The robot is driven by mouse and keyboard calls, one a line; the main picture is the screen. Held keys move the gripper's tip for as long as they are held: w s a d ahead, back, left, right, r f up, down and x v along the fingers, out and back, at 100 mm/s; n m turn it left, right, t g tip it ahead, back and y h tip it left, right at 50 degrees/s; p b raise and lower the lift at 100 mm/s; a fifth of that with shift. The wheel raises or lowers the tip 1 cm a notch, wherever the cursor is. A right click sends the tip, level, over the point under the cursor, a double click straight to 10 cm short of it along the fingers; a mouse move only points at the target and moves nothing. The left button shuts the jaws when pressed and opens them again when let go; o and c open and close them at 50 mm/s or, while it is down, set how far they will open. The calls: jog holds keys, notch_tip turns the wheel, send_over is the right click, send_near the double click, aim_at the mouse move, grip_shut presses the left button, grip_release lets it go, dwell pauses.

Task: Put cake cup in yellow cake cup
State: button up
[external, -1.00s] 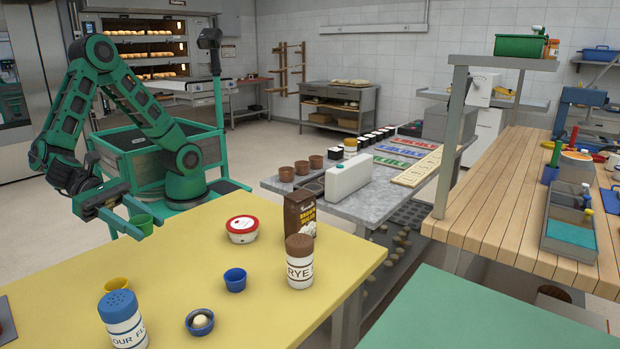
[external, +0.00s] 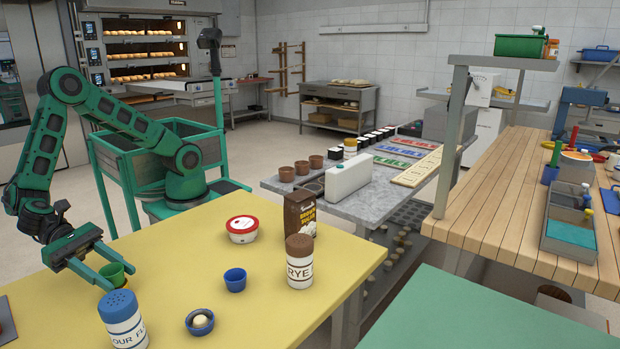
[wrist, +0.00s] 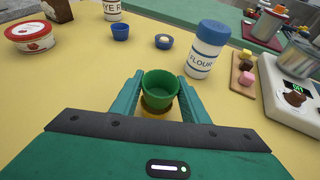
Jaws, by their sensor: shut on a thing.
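My gripper (external: 118,277) is shut on a green cake cup (external: 112,270) near the left side of the yellow table. In the wrist view the green cup (wrist: 160,83) is upright between the two fingers (wrist: 160,79). The yellow cake cup (wrist: 154,113) shows just below it, mostly hidden by the green cup and gripper. The green cup is over the yellow cup; I cannot tell whether it is inside it or still apart.
The flour shaker (external: 123,320) with a blue lid stands close to the gripper. A blue cup (external: 235,280), a small blue bowl (external: 200,322), a red-lidded tub (external: 242,229) and a rye shaker (external: 300,262) stand farther right. The table between is clear.

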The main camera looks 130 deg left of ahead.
jog(key=shift+f, duration=0.45)
jog(key=o, duration=1)
jog(key=shift+r, duration=0.15)
